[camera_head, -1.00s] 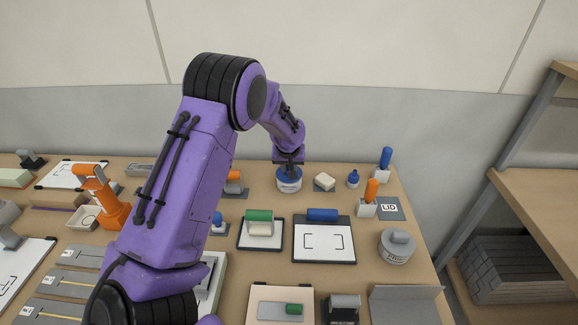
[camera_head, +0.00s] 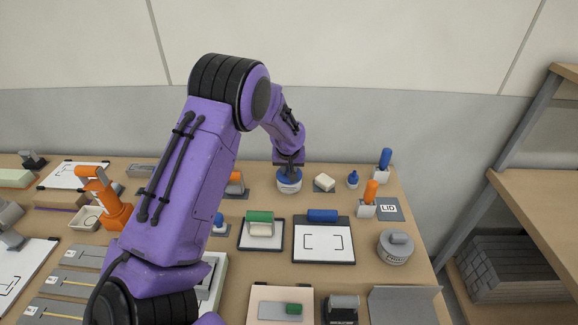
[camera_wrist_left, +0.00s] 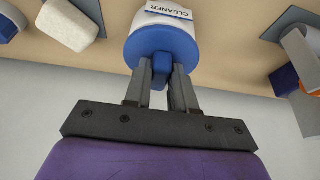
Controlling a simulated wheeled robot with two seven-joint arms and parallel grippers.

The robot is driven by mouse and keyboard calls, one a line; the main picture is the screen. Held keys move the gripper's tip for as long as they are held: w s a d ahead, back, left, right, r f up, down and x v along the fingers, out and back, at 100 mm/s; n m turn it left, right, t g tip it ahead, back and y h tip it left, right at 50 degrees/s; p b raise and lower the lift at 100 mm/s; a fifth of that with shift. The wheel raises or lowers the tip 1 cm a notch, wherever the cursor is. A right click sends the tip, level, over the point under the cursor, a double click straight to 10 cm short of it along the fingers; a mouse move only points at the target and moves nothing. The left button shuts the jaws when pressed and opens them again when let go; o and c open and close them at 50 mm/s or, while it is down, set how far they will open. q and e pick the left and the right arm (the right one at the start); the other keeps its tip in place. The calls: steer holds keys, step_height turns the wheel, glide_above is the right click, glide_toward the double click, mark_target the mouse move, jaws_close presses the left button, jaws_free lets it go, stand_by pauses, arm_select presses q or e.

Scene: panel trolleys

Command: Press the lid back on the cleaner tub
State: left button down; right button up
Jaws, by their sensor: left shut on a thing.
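The cleaner tub (camera_head: 290,187) is a round white tub, standing upright near the back of the table. Its label reads CLEANER in the left wrist view (camera_wrist_left: 168,13). The blue lid (camera_wrist_left: 150,42) lies over the tub's top, level and centred as far as I can see; it shows as a blue disc in the head view (camera_head: 281,174). I cannot tell whether it is fully seated. My left gripper (camera_wrist_left: 162,72) points down from above and is shut on the lid's blue knob. In the head view the gripper (camera_head: 290,165) hides part of the lid. My right gripper is not in view.
A grey mat marked LID (camera_head: 389,209) lies bare to the right. A wall rises behind.

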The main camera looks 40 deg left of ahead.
arm_select(q)
steer(key=shift+f+p, duration=0.15)
steer(key=shift+p, duration=0.15)
stand_by(0.7)
steer(key=shift+p, duration=0.35)
stand_by(0.3)
steer(key=shift+c, duration=1.9)
jaws_free()
step_height(320, 180, up, 7)
steer(key=p, duration=0.7)
jaws_close()
